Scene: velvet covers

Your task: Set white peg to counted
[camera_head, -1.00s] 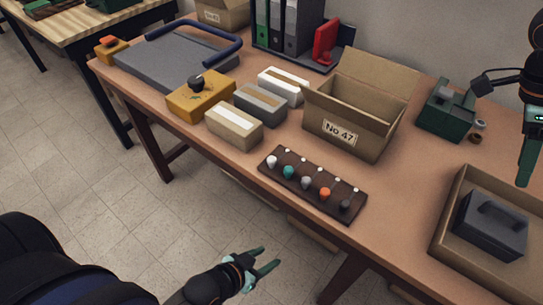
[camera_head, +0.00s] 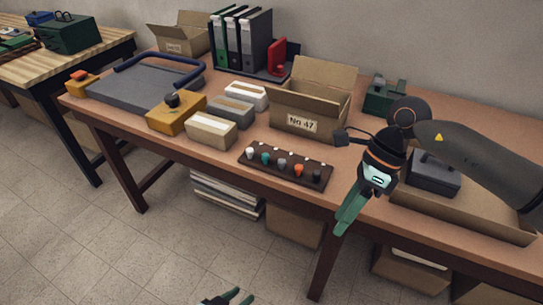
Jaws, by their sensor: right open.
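The dark peg board (camera_head: 272,172) lies near the table's front edge. The white peg (camera_head: 250,153) stands at its left end, in the front row. Teal (camera_head: 265,158), grey (camera_head: 282,163), orange (camera_head: 298,170) and dark (camera_head: 316,174) pegs stand to its right. Small white marks run along the board's back edge. My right gripper (camera_head: 345,218) points down in front of the table, right of the board and apart from it, open and empty. My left gripper (camera_head: 240,296) is low at the bottom edge, with its fingers apart and empty, mostly cut off by the frame.
An open box marked No 47 (camera_head: 301,123) stands behind the board. Cream (camera_head: 211,132), grey (camera_head: 231,111) and white (camera_head: 246,95) boxes and a yellow box (camera_head: 176,115) stand left. A tray (camera_head: 460,221) with a dark block (camera_head: 434,177) lies right, partly behind my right arm.

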